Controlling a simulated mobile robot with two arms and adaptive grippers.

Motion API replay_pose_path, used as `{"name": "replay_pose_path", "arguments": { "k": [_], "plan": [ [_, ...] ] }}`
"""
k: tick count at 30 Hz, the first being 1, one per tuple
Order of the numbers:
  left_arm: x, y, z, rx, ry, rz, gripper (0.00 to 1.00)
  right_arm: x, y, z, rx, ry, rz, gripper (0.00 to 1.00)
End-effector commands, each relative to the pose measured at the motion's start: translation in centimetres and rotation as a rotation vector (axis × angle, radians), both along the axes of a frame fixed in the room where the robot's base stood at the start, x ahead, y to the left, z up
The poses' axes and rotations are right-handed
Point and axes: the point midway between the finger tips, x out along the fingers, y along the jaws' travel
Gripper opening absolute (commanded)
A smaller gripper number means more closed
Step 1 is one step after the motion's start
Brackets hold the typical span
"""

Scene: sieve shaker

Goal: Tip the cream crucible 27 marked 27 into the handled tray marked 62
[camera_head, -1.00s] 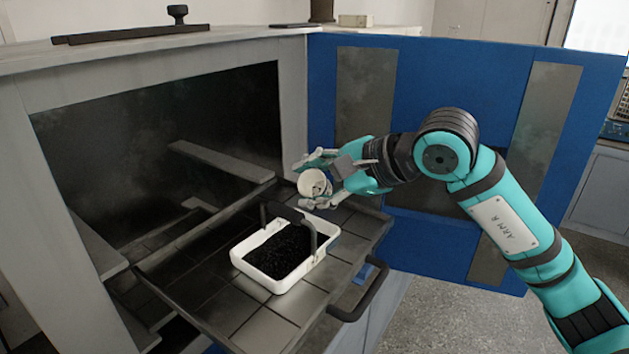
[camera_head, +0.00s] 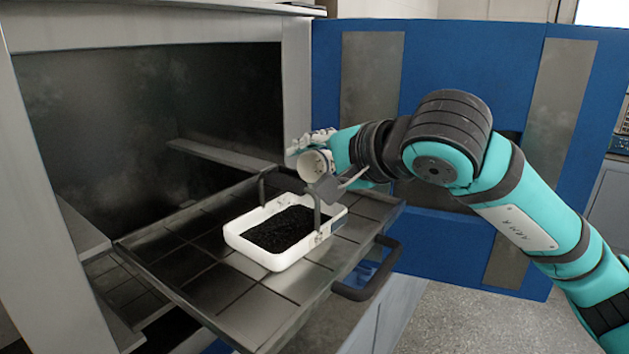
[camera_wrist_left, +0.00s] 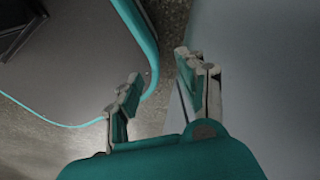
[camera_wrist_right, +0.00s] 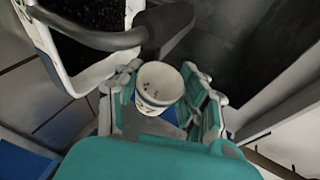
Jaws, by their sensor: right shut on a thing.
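The cream crucible (camera_head: 314,166) is tilted on its side, its mouth towards the head camera. My right gripper (camera_head: 322,158) is shut on it, above the back right part of the handled tray (camera_head: 237,243). In the right wrist view the crucible (camera_wrist_right: 160,85) sits between both fingers (camera_wrist_right: 163,98), with a few dark specks inside and blurred marks outside. The white tray holds black grains and has a dark upright handle (camera_wrist_right: 100,37). I cannot read a number on either. My left gripper (camera_wrist_left: 158,68) is open and empty in the left wrist view, away from the tray.
The tray stands on a dark tiled shelf (camera_head: 210,285) pulled out of a grey chamber (camera_head: 110,120). The shelf has a dark front handle (camera_head: 372,275). An open blue door (camera_head: 430,60) stands behind my right arm. Bare shelf lies left of the tray.

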Motion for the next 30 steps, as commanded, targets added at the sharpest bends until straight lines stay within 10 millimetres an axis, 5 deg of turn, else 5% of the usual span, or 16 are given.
{"name": "replay_pose_path", "arguments": {
  "k": [18,30],
  "plan": [
    [0.0,0.0,-6.8,0.000,0.000,0.000,0.40,-0.6,0.4,-0.9,-0.179,-0.274,-0.001,0.06],
    [0.0,0.0,-9.0,0.000,0.000,0.000,0.40,-0.9,0.6,-0.5,-0.260,-0.396,-0.001,0.06]
  ]
}}
